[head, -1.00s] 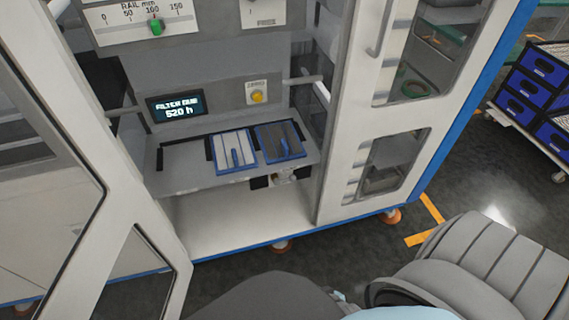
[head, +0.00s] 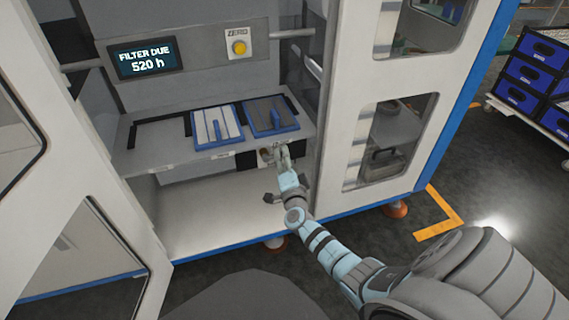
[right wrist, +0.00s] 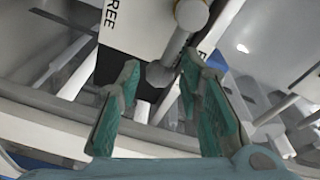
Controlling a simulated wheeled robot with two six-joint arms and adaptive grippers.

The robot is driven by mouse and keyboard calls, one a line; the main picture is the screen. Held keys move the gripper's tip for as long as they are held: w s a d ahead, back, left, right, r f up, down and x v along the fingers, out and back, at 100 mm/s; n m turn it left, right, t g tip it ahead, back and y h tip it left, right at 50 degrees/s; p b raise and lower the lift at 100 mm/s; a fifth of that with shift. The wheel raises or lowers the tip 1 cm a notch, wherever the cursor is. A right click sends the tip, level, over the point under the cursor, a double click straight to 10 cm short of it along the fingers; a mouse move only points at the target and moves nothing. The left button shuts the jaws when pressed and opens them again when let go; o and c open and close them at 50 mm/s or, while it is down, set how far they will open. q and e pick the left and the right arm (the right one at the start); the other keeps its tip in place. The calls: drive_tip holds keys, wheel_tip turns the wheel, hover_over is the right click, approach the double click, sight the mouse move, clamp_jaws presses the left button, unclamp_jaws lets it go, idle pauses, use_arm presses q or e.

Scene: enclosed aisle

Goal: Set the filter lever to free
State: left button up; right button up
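The filter lever shows in the right wrist view as a grey rod with a round knob (right wrist: 160,74), running from a round pivot (right wrist: 191,13) at the top. A black and white plate (right wrist: 140,25) behind it reads FREE on the left; lettering to its right is only partly readable. My right gripper (right wrist: 160,62) is open, with one green finger on each side of the knob; whether either touches it I cannot tell. In the head view the right gripper (head: 280,156) is at the front of the filter shelf and partly hides the lever. My left gripper is out of view.
A white-pleated filter (head: 216,126) and a dark filter (head: 271,116), both blue-framed, sit on the shelf (head: 160,155) above. A display (head: 145,58) reads FILTER DUE 520 h. A yellow ZERO button (head: 239,47) is behind. Cabinet walls and an open door flank the opening.

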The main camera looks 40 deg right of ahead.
drive_tip(key=shift+w+d, duration=0.25)
drive_tip(key=shift+w, duration=0.2)
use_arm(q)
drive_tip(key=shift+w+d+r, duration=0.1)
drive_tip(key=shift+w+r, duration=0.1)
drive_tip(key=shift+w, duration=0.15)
use_arm(e)
drive_tip(key=shift+c, duration=0.6)
clamp_jaws()
